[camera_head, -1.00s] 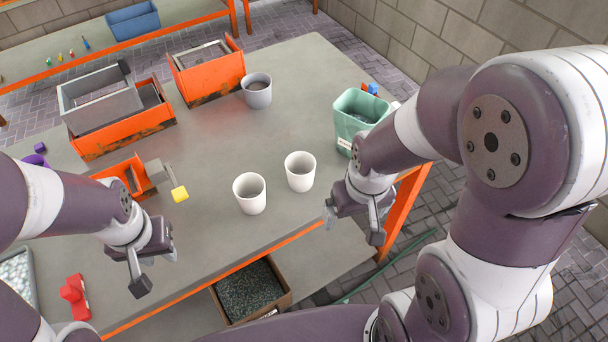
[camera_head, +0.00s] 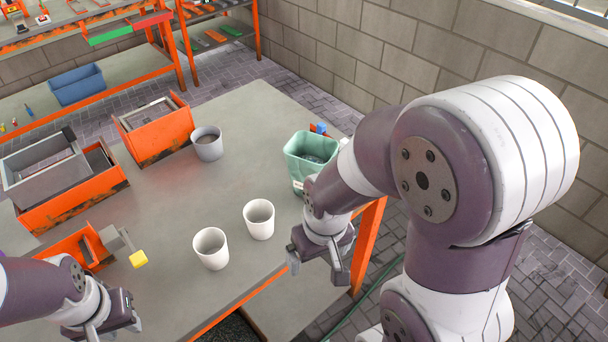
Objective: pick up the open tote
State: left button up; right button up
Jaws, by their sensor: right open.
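Several containers could be the open tote, and I cannot tell which one is meant. A blue open bin (camera_head: 77,86) stands on a bench at the back left. A grey open box (camera_head: 45,172) rests tilted on an orange bin at the table's left. A green open container (camera_head: 309,155) stands at the table's right edge, partly hidden by my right arm. My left gripper (camera_head: 112,328) is open and empty at the lower left, by the table's front edge. My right gripper (camera_head: 316,268) is open and empty near the front right edge, nearer to me than the green container.
Two white cups (camera_head: 210,248) stand near the table's front, and a grey cup (camera_head: 207,143) is farther back. An orange bin (camera_head: 157,132) stands beside the grey cup. The table's middle (camera_head: 180,195) is clear.

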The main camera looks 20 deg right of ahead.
aim_at(307, 153)
jog(key=i+l+z, duration=0.1)
jog(key=l, duration=0.3)
jog(key=i+l+z, duration=0.1)
jog(key=l, duration=0.35)
jog(key=i+l, duration=0.15)
jog(key=l, duration=0.25)
jog(key=i+l+z, duration=0.15)
jog(key=l, duration=0.25)
jog(key=i+l+z, duration=0.1)
jog(key=l, duration=0.3)
